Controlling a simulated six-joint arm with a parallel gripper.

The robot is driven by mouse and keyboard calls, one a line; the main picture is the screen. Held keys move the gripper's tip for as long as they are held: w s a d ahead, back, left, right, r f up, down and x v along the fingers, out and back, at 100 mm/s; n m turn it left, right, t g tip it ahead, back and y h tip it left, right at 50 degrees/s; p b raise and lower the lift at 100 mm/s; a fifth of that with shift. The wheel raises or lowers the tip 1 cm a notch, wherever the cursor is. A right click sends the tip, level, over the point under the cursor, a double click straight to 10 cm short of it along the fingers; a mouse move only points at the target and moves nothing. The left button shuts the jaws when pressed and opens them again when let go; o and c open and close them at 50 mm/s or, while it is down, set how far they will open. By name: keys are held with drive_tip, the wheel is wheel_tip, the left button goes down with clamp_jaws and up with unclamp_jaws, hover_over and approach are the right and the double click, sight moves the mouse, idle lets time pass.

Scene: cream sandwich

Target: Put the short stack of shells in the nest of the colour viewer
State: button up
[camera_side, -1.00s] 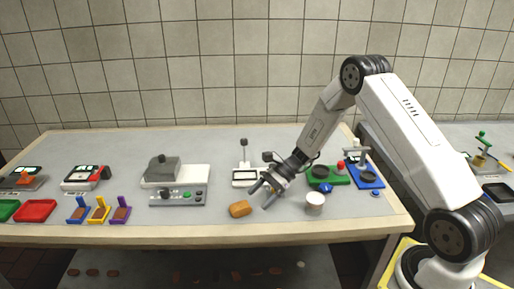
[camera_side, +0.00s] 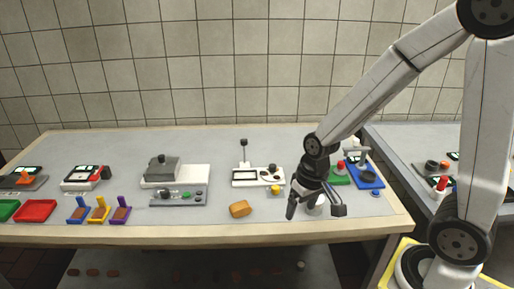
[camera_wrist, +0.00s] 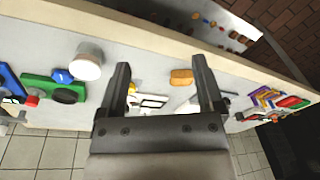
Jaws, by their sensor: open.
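An orange-brown, loaf-shaped piece (camera_side: 240,209) lies near the front of the table; it may be the short stack of shells, but separate layers are too small to tell. It also shows in the wrist view (camera_wrist: 181,77), beyond the fingers. A white device with a dark round spot and an upright lever (camera_side: 245,178) stands behind it. I cannot tell which device is the colour viewer, and its nest is not clear. My gripper (camera_side: 305,209) is open, right of the orange-brown piece and apart from it.
A white cup (camera_side: 315,208) stands partly behind my gripper. Green (camera_side: 341,181) and blue (camera_side: 370,183) devices stand to the right. A grey press-like machine (camera_side: 178,185), coloured stands (camera_side: 98,215) and a red tray (camera_side: 35,210) are left. Bare table lies left of the orange-brown piece.

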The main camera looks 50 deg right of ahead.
drive_tip(key=n, duration=0.1)
drive_tip(key=s+r+n+t, duration=0.1)
drive_tip(key=shift+s+a+r+n+h, duration=0.1)
drive_tip(key=shift+s+a+n+h, duration=0.1)
drive_tip(key=shift+s+n+h, duration=0.1)
drive_tip(key=shift+o, duration=0.5)
drive_tip(key=shift+w, duration=0.1)
drive_tip(key=shift+w, duration=0.1)
drive_tip(key=m+g, duration=0.2)
drive_tip(key=m, duration=1.8)
approach(241, 204)
drive_tip(key=shift+s+a+f, duration=0.15)
drive_tip(key=shift+s+f, duration=0.5)
drive_tip(key=shift+f, duration=0.1)
drive_tip(key=shift+w+f+m, duration=0.2)
drive_tip(key=shift+w+m, duration=0.2)
drive_tip(key=shift+m, duration=0.25)
drive_tip(key=shift+w+f+m, duration=0.25)
drive_tip(key=shift+w+m, duration=0.1)
drive_tip(key=shift+m, duration=0.3)
drive_tip(key=shift+f, duration=0.1)
